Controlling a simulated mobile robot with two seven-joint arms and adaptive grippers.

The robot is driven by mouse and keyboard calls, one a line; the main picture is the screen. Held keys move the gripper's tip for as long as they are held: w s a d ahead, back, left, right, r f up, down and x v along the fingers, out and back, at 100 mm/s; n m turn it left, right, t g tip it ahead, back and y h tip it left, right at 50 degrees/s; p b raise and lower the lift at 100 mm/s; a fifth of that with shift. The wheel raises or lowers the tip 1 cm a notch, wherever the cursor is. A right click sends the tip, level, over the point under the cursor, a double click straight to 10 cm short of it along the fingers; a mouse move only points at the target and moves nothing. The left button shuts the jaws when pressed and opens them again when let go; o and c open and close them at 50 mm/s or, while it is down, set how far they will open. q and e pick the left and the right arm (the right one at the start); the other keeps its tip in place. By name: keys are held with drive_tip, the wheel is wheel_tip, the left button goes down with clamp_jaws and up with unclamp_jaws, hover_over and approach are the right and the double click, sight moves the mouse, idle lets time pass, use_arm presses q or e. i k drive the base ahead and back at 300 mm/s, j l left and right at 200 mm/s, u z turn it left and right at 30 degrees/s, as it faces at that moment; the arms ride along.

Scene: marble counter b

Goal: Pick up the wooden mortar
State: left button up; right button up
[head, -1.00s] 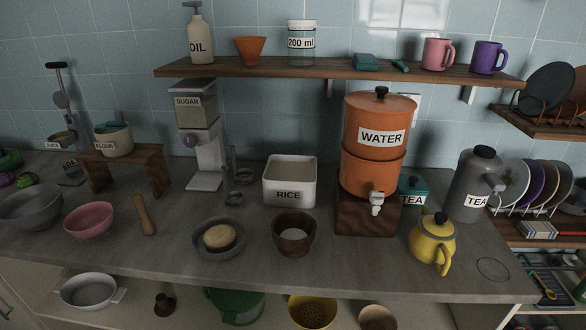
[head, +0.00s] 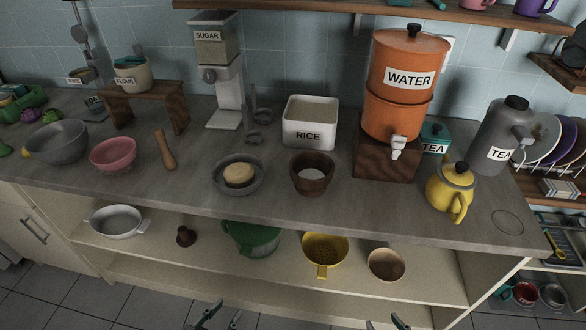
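The wooden mortar (head: 312,182) is a dark brown round vessel standing upright near the front of the grey counter, with something pale inside it. A wooden pestle (head: 166,152) stands apart to the left. My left gripper (head: 222,316) shows only its fingertips at the bottom edge, apart and with nothing between them. My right gripper (head: 384,322) shows only fingertips at the bottom edge, also apart and empty. Both are well below the mortar in the picture, not touching anything.
A grey bowl (head: 216,181) with a round tan item is left of the mortar. The rice box (head: 309,123) is behind it. The water dispenser (head: 402,112) and yellow teapot (head: 447,191) are to the right. A lower shelf (head: 200,254) holds bowls and a yellow colander (head: 325,249).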

sight(311, 172)
drive_tip(key=k+l+u, duration=0.15)
drive_tip(key=u, duration=1.2)
drive_tip(key=z, duration=1.25)
drive_tip(key=k+j+u, duration=0.15)
drive_tip(key=k, duration=0.25)
drive_tip(key=k+j+u, duration=0.15)
drive_tip(key=k+j, duration=0.15)
drive_tip(key=k, duration=0.15)
drive_tip(key=i+j, duration=0.1)
drive_tip(key=i, duration=0.4)
